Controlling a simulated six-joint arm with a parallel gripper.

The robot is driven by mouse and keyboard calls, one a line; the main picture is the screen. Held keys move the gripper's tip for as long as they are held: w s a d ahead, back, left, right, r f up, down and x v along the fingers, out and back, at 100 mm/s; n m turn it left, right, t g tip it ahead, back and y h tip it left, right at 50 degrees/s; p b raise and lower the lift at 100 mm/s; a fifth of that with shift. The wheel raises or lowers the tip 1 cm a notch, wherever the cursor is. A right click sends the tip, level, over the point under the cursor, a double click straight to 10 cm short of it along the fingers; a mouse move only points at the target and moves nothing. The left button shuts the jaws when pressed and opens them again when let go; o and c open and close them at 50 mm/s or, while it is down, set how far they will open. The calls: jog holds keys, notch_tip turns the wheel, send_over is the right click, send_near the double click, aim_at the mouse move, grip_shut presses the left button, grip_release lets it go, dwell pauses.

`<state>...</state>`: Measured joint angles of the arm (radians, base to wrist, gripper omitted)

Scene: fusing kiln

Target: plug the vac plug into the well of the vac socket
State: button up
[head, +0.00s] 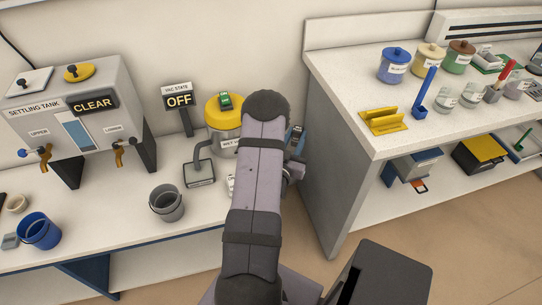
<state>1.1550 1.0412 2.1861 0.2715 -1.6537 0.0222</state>
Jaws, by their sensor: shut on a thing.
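My arm crosses the middle of the head view and covers the spot where my gripper works. I cannot make out the fingers or anything between them. I cannot pick out the vac plug or the vac socket's well. A sign (178,97) marked "VAC STATE" reads OFF and stands at the back of the left bench. To its right is a canister with a yellow lid (217,117), partly behind my arm. A small green block (224,101) sits on the lid. A small white labelled thing (230,183) shows at my arm's left edge, mostly hidden.
The settling tank (85,115) stands at the back left, with a grey bucket (166,203) and a blue bucket (39,232) in front. A grey stand (199,173) is beside the canister. The higher right bench (345,95) holds jars and tools. A dark blue-grey thing (296,137) shows right of my arm.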

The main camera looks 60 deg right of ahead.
jog(key=n+t+b, duration=0.1)
jog(key=a+r+n+t+b, duration=0.1)
jog(key=a+t+y+b, duration=0.1)
jog(key=t, duration=0.1)
jog(key=shift+w+r+n, duration=0.25)
jog(key=shift+n, duration=0.15)
jog(key=w+a+f+n+t+y, duration=0.4)
jog(key=w+a+t, duration=0.2)
jog(key=w+a, duration=0.2)
jog(key=shift+a+f+n, duration=0.25)
jog(key=shift+a+n, duration=0.05)
jog(key=shift+a, duration=0.75)
jog(key=shift+s, duration=0.1)
jog(key=shift+f+b, duration=2.65)
jog(key=shift+f, duration=0.25)
jog(key=shift+f+b, duration=2.05)
